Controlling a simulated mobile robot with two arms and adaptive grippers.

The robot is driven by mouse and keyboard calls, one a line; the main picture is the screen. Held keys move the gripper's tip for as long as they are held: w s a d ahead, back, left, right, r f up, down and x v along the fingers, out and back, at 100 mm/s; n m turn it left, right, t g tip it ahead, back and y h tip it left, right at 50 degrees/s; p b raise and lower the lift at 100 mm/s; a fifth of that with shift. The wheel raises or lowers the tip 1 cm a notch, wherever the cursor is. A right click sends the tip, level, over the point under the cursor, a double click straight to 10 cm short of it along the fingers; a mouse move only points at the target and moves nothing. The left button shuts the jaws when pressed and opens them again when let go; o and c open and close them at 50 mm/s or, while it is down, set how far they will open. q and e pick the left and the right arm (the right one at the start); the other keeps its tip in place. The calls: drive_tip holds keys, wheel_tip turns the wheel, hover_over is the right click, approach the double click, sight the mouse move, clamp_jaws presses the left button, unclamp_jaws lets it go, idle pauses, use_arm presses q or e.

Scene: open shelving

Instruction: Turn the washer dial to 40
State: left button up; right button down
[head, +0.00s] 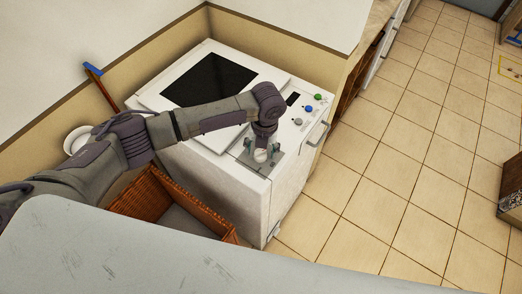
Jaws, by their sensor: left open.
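The white washer (243,194) stands in a wall niche, with a dark window (208,80) in its top. Its control strip runs along the right side, with a green button (318,97), a blue button (308,108), a grey knob (298,122) and a small dark display (293,99). A round whitish dial (261,155) sits at the near end of the strip. My left gripper (262,156) is open above it, pointing down, with its fingers on both sides of the dial. I cannot tell whether they touch it. The dial's marks are too small to read. My right gripper is not in view.
A wicker basket (172,200) stands against the washer's near left side. A blue-topped broom (97,75) leans on the wall behind. A handle (317,134) sticks out from the washer's right side.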

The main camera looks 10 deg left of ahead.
sight(264, 154)
use_arm(q)
wheel_tip(264, 154, up, 11)
drive_tip(key=shift+d, duration=0.4)
drive_tip(key=shift+f, duration=0.1)
